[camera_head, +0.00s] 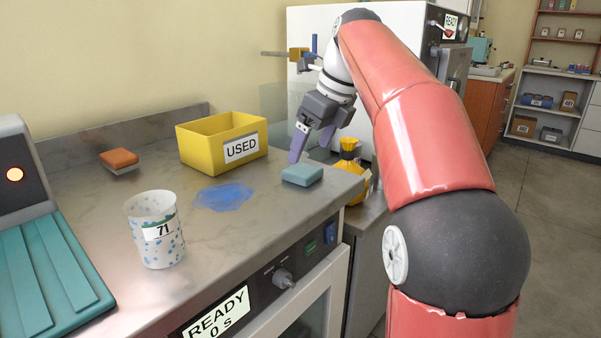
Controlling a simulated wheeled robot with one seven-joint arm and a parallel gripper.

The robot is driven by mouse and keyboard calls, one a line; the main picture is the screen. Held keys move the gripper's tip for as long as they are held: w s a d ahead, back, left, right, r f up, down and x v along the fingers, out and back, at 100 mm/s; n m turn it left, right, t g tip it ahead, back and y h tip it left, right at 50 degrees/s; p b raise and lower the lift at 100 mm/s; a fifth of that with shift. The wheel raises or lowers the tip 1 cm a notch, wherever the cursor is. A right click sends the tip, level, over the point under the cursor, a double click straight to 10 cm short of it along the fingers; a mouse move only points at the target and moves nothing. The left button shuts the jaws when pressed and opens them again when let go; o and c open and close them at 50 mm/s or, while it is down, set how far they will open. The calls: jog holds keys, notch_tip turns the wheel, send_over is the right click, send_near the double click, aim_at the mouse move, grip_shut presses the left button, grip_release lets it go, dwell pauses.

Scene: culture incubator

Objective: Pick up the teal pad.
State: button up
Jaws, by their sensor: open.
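The teal pad (302,175) is a small rounded block lying flat on the grey counter (130,205), near its right edge. My gripper (311,147) is just above and behind the pad, pointing down, with its fingers apart and nothing between them. The fingers look clear of the pad. My red arm covers part of the view to the right of the pad.
A yellow bin marked USED (206,148) stands left of the gripper. A blue film or puddle (223,196) lies left of the pad. A spotted cup marked 71 (156,232) and an orange pad (119,159) are further left. A yellow bag (350,160) is close at right.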

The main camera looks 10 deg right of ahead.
aim_at(303, 169)
jog(key=x, duration=0.3)
jog(key=b+x, duration=0.1)
jog(key=x, duration=0.2)
jog(key=shift+w+d, duration=0.2)
jog(key=shift+w, duration=0.05)
jog(key=c, duration=1)
